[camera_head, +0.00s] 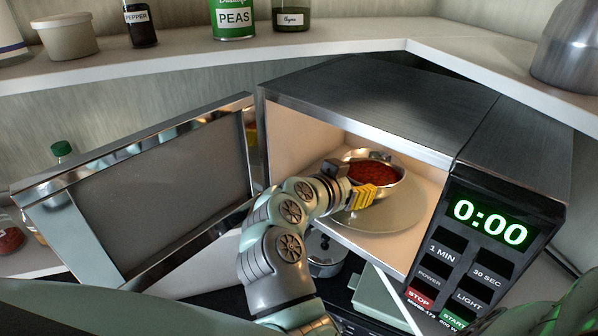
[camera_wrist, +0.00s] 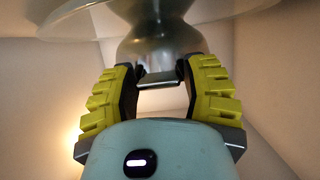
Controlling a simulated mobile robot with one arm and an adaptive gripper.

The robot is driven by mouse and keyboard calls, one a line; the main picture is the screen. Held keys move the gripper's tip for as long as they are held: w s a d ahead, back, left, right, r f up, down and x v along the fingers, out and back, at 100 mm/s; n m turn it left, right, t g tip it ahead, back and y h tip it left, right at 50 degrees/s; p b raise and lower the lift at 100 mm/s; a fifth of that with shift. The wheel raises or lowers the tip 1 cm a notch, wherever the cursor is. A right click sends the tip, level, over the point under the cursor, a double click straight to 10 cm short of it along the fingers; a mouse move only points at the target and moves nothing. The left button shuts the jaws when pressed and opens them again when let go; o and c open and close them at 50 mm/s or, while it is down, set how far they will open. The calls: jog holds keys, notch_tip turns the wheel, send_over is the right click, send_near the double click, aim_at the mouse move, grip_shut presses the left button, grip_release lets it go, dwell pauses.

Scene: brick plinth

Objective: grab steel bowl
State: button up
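The steel bowl (camera_head: 387,187) holds red food and sits on the glass turntable (camera_head: 400,212) inside the open microwave. My gripper (camera_head: 360,186) reaches into the microwave at the bowl's front left, with yellow-ribbed fingers close to its side. In the wrist view my gripper (camera_wrist: 158,74) has its two fingers apart, on either side of a flat metal piece like a handle. The rounded steel bowl (camera_wrist: 158,48) shows just beyond it. Whether the fingers press on the metal piece cannot be told. My wrist covers part of the bowl in the head view.
The microwave door (camera_head: 150,190) stands open to the left. The control panel (camera_head: 474,255) reads 0:00 at the right. The microwave's walls and roof (camera_head: 370,95) leave limited room around the arm. A shelf above holds a peas can (camera_head: 233,20) and jars.

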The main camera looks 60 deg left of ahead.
grip_shut()
jog(key=shift+r, duration=0.15)
